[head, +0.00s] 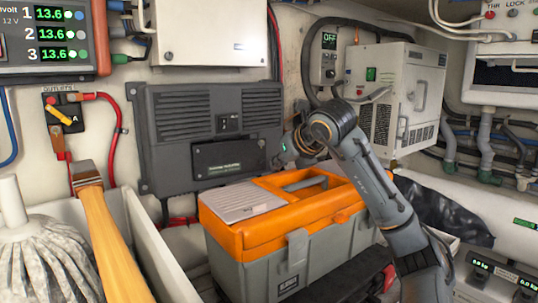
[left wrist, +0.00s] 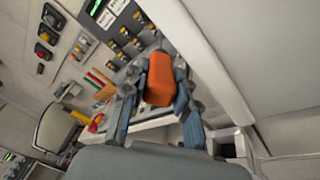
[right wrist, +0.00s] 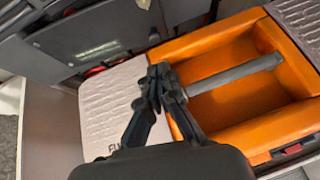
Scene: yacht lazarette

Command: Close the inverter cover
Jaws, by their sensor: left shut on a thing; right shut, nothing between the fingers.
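A dark grey vented housing (head: 175,110) on the back wall looks like the inverter. A black labelled plate (head: 228,158), apparently its cover, is low on its front; I cannot tell whether it is fully shut. The plate also shows at the upper left of the right wrist view (right wrist: 82,42). My right gripper (head: 284,156) is shut and empty, just right of the plate. In the right wrist view its fingertips (right wrist: 163,78) are together above the toolbox lid. My left gripper (left wrist: 160,92) is outside the head view and shut on an orange object (left wrist: 160,78).
An orange and grey toolbox (head: 262,258) stands below the housing, under my right arm. A white bin (head: 160,255) with a wooden-handled brush (head: 105,235) and a mop (head: 35,255) is at left. A white vented unit (head: 392,95) is on the wall at right.

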